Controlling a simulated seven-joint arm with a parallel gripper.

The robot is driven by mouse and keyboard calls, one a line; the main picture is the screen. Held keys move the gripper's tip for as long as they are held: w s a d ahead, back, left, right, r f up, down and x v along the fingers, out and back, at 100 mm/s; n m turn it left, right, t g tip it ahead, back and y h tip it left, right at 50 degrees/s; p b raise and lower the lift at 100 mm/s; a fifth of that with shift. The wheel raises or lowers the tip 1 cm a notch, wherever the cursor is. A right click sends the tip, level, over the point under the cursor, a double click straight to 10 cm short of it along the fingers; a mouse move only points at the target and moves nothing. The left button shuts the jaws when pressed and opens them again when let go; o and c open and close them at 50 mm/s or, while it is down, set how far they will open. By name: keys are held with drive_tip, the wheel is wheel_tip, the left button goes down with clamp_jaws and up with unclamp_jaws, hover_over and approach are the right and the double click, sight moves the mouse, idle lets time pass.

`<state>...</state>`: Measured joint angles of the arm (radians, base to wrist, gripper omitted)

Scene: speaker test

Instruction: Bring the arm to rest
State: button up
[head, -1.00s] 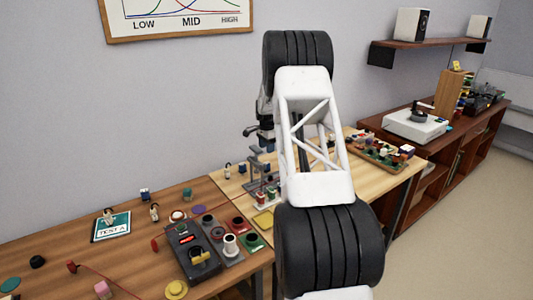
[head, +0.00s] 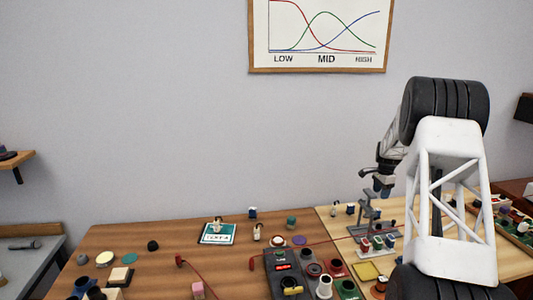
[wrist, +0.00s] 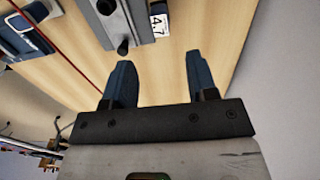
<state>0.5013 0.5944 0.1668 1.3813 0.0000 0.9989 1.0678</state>
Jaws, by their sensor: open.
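My gripper (head: 383,188) hangs at the end of my white-and-black arm at the right of the head view, above the light wooden part of the bench (head: 330,225). In the wrist view my gripper (wrist: 160,75) has its two blue fingers apart with nothing between them. Past the fingers is a grey fixture (wrist: 130,22) with a dark peg and a label reading 4.7. In the head view a grey stand (head: 368,215) with small coloured parts is just below my gripper. My arm hides part of the bench's right side.
A dark test box (head: 283,262) with a red display stands at the bench's middle front, beside several coloured cups. A red lead (head: 325,241) crosses towards the stand. A teal card (head: 218,233) lies on the brown bench.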

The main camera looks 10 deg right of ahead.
drive_tip(key=s+a+r+n+t, duration=0.1)
drive_tip(key=s+a+r+n, duration=0.1)
drive_tip(key=s+a+r, duration=0.45)
drive_tip(key=s+a+r+n, duration=0.2)
drive_tip(key=s+a+r, duration=0.1)
drive_tip(key=a+r, duration=0.65)
drive_tip(key=s+a+r+n+t, duration=0.1)
drive_tip(key=s+a+r+n, duration=0.1)
drive_tip(key=s+a+r, duration=0.4)
drive_tip(key=s+a+r+n+t, duration=0.1)
drive_tip(key=s+a+r+n, duration=0.1)
drive_tip(key=s+a+r, duration=0.4)
drive_tip(key=s+a+r+n, duration=0.3)
drive_tip(key=s+a+r, duration=0.1)
drive_tip(key=s+a, duration=0.45)
drive_tip(key=s+a+f+n+t, duration=0.1)
drive_tip(key=s+a+n, duration=0.4)
drive_tip(key=s, duration=1)
drive_tip(key=s+a+f+n+t, duration=0.2)
drive_tip(key=s+a, duration=0.5)
drive_tip(key=s, duration=0.8)
wheel_tip(320, 180, down, 9)
drive_tip(key=w+g, duration=0.1)
drive_tip(key=g, duration=0.2)
drive_tip(key=shift+d, duration=0.2)
